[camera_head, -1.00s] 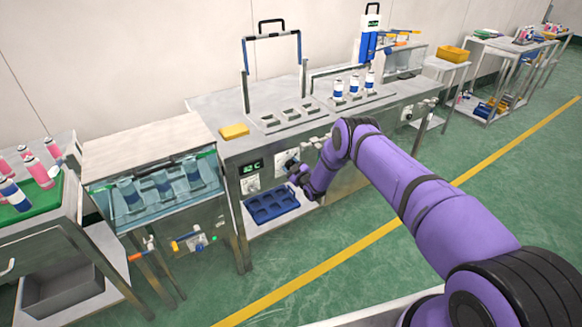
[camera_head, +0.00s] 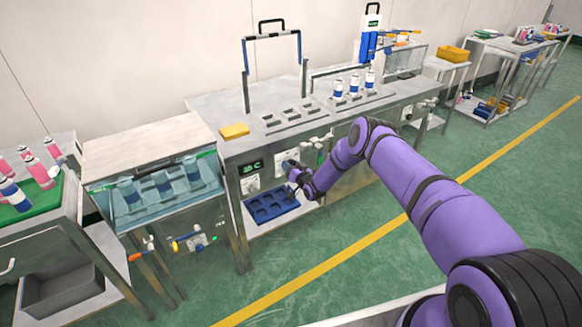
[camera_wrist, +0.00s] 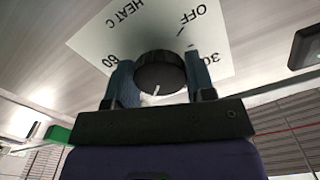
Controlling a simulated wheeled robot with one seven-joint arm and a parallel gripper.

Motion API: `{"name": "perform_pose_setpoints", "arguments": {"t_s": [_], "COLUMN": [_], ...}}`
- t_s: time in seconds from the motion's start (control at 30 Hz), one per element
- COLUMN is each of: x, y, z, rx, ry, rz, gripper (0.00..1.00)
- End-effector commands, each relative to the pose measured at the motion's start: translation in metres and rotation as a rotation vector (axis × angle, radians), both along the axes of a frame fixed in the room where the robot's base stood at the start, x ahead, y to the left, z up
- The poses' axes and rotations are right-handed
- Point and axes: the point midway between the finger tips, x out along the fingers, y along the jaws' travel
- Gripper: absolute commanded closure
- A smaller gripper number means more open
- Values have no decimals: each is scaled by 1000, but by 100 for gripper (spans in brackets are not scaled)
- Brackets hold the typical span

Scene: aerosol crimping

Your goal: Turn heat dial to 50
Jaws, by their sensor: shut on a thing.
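The heat dial (camera_wrist: 160,73) is a round black knob on a white plate (camera_wrist: 110,38) marked HEAT C in the wrist view. OFF and 30 show on the right of the plate and 60 on the left. My gripper (camera_wrist: 160,84) is shut on the dial, one finger on each side. A white mark on the dial points toward the bottom of the picture, on the side between 30 and 60. The scale there is hidden behind my gripper. In the head view my gripper (camera_head: 292,170) is at the bench's front panel, and the dial is hard to make out.
A green-lit display (camera_head: 251,166) is left of my gripper; its reading is too small to tell. A blue tray (camera_head: 270,204) lies on the shelf below. Valves with green parts (camera_head: 320,145) stick out to the right. A water bath (camera_head: 160,192) stands left.

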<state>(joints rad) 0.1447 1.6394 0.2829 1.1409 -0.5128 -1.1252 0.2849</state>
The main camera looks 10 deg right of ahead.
Motion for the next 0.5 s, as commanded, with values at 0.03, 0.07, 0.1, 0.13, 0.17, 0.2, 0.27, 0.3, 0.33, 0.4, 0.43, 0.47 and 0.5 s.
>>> {"name": "perform_pose_setpoints", "arguments": {"t_s": [0.03, 0.07, 0.1, 0.13, 0.17, 0.2, 0.27, 0.3, 0.33, 0.4, 0.43, 0.47, 0.5], "x": [-1, -1, -1, -1, -1, -1, -1, -1, -1, -1, -1, -1, -1], "y": [0, 0, -1, -1, 0, 0, 0, 0, 0, 0, 0, 0, 0], "z": [-2, -2, -2, -2, -2, -2, -2, -2, -2, -2, -2, -2, -2], "rx": [30, 50, 73, 90, 105, 125, 150, 164, 174, 193, 199, 204, 211], "ry": [14, 21, 28, 34, 38, 44, 52, 56, 60, 66, 68, 70, 72], "rz": [0, 0, 0, 0, -1, 0, 0, 0, 0, 0, 0, 0, 0], "gripper": [74, 74, 74, 74, 74, 74, 74, 74, 74, 74, 74, 74, 74]}}
